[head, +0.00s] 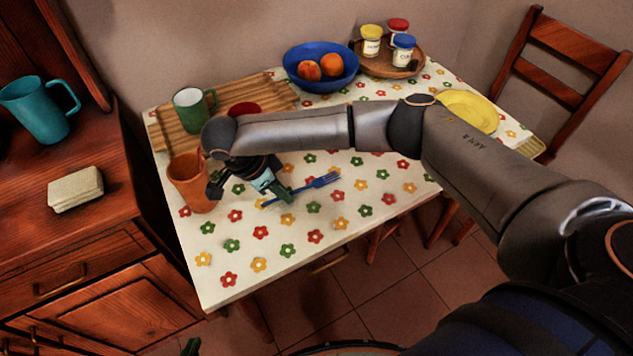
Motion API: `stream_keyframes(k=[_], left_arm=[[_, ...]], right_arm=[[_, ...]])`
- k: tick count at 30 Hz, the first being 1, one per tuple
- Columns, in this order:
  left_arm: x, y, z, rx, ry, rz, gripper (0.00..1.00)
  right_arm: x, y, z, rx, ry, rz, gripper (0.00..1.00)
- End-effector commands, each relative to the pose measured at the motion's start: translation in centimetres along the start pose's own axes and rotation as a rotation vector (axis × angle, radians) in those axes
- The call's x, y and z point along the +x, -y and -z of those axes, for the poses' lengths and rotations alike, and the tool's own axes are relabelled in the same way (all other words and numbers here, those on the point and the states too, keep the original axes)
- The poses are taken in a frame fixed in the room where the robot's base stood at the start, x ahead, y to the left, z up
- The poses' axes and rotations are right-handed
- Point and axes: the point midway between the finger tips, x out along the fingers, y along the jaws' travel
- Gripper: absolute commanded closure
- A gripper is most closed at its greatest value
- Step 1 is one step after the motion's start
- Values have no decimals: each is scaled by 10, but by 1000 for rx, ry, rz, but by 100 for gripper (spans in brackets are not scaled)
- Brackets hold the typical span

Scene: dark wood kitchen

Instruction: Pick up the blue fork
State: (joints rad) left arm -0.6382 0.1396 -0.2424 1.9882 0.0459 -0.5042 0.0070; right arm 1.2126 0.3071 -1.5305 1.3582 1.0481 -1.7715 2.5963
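The blue fork (321,182) lies at the middle of the flowered tablecloth, its tines toward the right and its handle toward the lower left. My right arm reaches in from the right across the table. My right gripper (280,192) points down at the fork, its green fingertips at the handle and covering part of it. I cannot tell whether the fingers are closed on the handle. Only a small green tip of my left gripper (190,347) shows at the bottom edge, away from the table, and its opening is hidden.
An orange-brown cup (187,186) stands close left of my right gripper. A green mug (189,112) stands on a wooden board (165,128). A blue fruit bowl (320,84), a jar tray (407,70) and a yellow plate (468,108) stand farther back. The table's front is clear.

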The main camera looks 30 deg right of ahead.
Motion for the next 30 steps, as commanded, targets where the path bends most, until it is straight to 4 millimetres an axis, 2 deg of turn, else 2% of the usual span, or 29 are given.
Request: stream_keyframes(k=[1, 5, 23, 30], left_arm=[[0, 0, 0, 1, -1, 0, 100], [0, 0, 1, 1, -2, 1, 100], [0, 1, 1, 1, -3, 2, 100], [-2, 2, 4, 1, -5, 4, 100]], right_arm=[[0, 0, 0, 0, 0, 0, 87], [0, 0, 0, -1, 0, 0, 100], [-1, 0, 0, 0, 0, 1, 100], [-15, 0, 6, 1, 2, 1, 100]])
